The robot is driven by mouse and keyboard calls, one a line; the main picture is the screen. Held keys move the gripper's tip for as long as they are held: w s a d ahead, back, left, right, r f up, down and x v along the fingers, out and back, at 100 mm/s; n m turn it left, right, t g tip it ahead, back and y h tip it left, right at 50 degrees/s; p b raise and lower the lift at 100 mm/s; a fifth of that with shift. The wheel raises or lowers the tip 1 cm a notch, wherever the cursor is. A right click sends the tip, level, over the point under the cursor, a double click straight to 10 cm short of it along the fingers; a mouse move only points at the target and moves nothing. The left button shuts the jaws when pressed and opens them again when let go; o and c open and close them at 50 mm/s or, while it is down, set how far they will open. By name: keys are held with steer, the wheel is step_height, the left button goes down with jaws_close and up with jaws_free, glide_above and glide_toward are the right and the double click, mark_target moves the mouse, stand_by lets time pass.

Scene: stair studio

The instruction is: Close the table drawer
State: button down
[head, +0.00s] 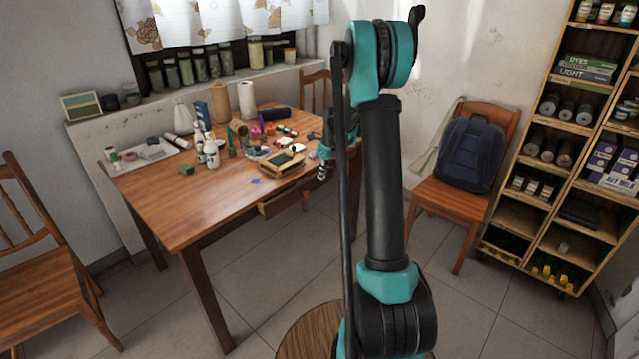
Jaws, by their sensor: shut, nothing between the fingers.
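The wooden table (185,215) stands left of centre with many small items on its top. Its drawer (284,201) is under the right side of the tabletop and juts out, so it is open by some amount. My gripper (322,173) is at the table's right side, close to the drawer and a little above and right of it. The gripper is small in view and partly hidden by my own arm. It is shut and appears empty. I cannot tell whether it touches the drawer.
Wooden chairs stand at the left (40,275) and behind the table (313,88). Another chair (450,197) holds a dark blue backpack (470,153). A shelf (520,215) fills the right side. A round wooden stool top (305,330) is low in front.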

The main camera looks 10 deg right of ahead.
mark_target(311, 179)
steer(key=s+d+f+t+y, duration=0.2)
steer(key=s+d+t+y, duration=0.2)
steer(key=d+t, duration=0.1)
steer(key=x, duration=0.4)
steer(key=w+r+x, duration=0.1)
steer(key=x, duration=0.6)
steer(key=shift+w+a, duration=0.35)
steer(key=shift+w, duration=0.15)
steer(key=shift+w+a, duration=0.3)
steer(key=shift+w, duration=0.1)
steer(key=shift+w+a+r, duration=0.1)
steer(key=shift+w+a, duration=0.6)
steer(key=shift+w, duration=0.25)
steer(key=shift+w+a, duration=0.7)
steer(key=shift+w, duration=0.3)
